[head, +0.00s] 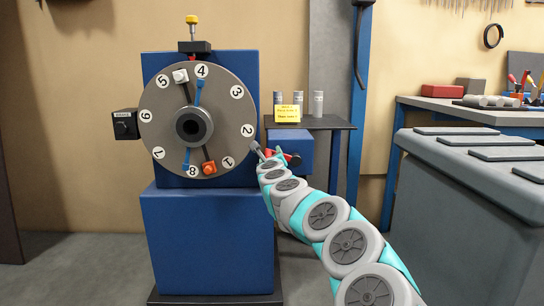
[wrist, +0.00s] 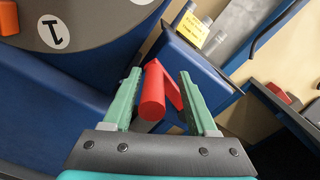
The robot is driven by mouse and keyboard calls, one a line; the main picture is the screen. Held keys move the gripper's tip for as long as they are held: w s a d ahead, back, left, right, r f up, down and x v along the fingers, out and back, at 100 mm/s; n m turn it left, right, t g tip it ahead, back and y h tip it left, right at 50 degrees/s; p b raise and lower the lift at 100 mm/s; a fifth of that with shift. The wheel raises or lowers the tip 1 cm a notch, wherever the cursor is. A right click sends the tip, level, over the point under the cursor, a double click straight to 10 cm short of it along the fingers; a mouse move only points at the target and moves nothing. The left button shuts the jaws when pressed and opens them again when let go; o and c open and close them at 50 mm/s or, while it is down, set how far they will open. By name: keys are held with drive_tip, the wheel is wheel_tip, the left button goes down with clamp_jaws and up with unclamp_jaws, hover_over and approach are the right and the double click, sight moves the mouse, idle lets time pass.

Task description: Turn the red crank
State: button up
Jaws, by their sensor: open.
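The red crank shows in the wrist view (wrist: 153,92) as a round red grip with a flat red arm behind it. In the head view a small part of the red crank (head: 293,159) shows at the right side of the blue machine, partly hidden by my arm. My gripper (wrist: 160,75) is open, with one green finger on each side of the red grip. Some room shows between the grip and the fingers, and I cannot tell if either touches it. In the head view my gripper (head: 262,152) is at the crank, beside the dial's lower right edge.
The grey numbered dial (head: 222,105) on the blue machine is close to the left of my gripper. A side shelf (head: 335,123) holds grey cylinders and a yellow note (head: 287,114). A large grey cabinet (head: 465,205) stands at the right. Bare floor lies around the machine's base.

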drive_tip(key=shift+s, duration=0.1)
drive_tip(key=shift+s+a+f, duration=0.1)
drive_tip(key=shift+s, duration=0.75)
drive_tip(key=shift+s+d+b, duration=0.15)
drive_tip(key=shift+s+b, duration=0.05)
drive_tip(key=shift+s, duration=1.3)
drive_tip(key=shift+s+d+b, duration=0.15)
drive_tip(key=shift+s+b, duration=0.05)
drive_tip(key=shift+s, duration=1.25)
drive_tip(key=w, duration=0.1)
drive_tip(key=w+n+b, duration=0.1)
drive_tip(key=w+b, duration=0.1)
drive_tip(key=w, duration=0.1)
drive_tip(key=shift+a+f, duration=0.15)
drive_tip(key=shift+a, duration=0.2)
drive_tip(key=shift+w+a, duration=0.15)
drive_tip(key=shift+w, duration=0.4)
